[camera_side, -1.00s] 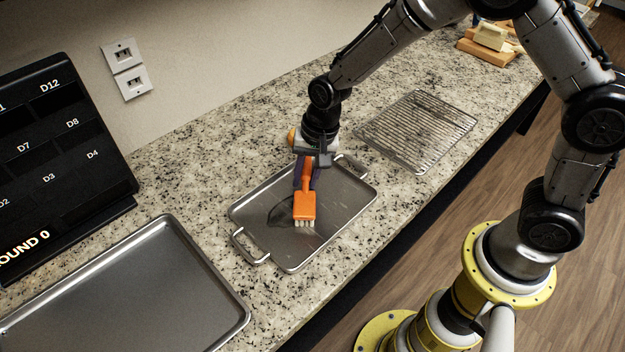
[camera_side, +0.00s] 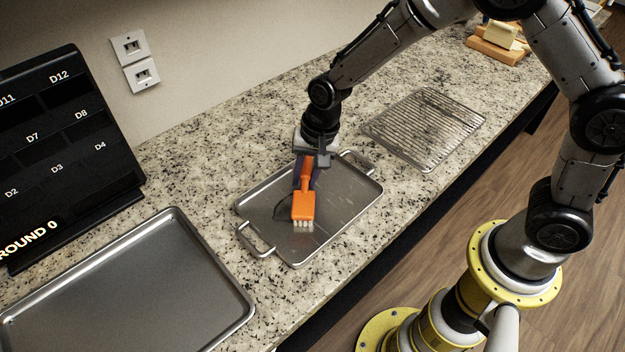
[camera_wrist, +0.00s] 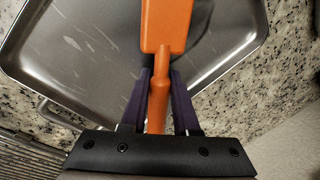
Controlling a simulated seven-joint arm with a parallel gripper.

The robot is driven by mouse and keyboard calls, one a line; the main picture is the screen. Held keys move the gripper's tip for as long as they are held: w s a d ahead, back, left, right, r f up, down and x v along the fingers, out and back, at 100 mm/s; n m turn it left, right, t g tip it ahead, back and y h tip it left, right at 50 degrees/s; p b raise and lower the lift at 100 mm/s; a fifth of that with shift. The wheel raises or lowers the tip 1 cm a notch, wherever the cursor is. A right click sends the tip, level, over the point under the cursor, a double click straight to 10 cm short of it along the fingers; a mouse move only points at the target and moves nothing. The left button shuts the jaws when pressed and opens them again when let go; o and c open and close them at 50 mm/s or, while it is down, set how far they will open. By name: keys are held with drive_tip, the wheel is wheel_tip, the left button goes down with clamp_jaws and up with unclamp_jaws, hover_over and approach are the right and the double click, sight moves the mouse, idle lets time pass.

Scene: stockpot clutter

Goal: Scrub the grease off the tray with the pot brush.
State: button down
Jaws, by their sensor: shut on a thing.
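The tray (camera_side: 345,211), a grey metal one with two loop handles, lies on the counter in the middle of the side view. It also shows in the wrist view (camera_wrist: 75,45), with pale streaks on its surface. A dark patch, seemingly grease (camera_side: 283,208), shows on the tray left of the brush and is partly hidden. The pot brush (camera_side: 304,207) is orange with pale bristles, and its bristles appear to touch the tray. My gripper (camera_side: 306,176) is shut on the brush handle, above the tray. In the wrist view the purple fingers flank the handle (camera_wrist: 158,95).
A larger baking tray (camera_side: 130,295) lies at the front left. A wire rack (camera_side: 425,128) lies behind and right. A black lettered board (camera_side: 65,150) stands at the left. A wooden board with a pale block (camera_side: 497,45) sits at the far end. The counter's front edge is close to the tray.

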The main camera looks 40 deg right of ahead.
sight(317, 197)
drive_tip(key=s, duration=0.3)
drive_tip(key=shift+s, duration=0.35)
wheel_tip(317, 197, up, 8)
idle(0.4)
idle(0.5)
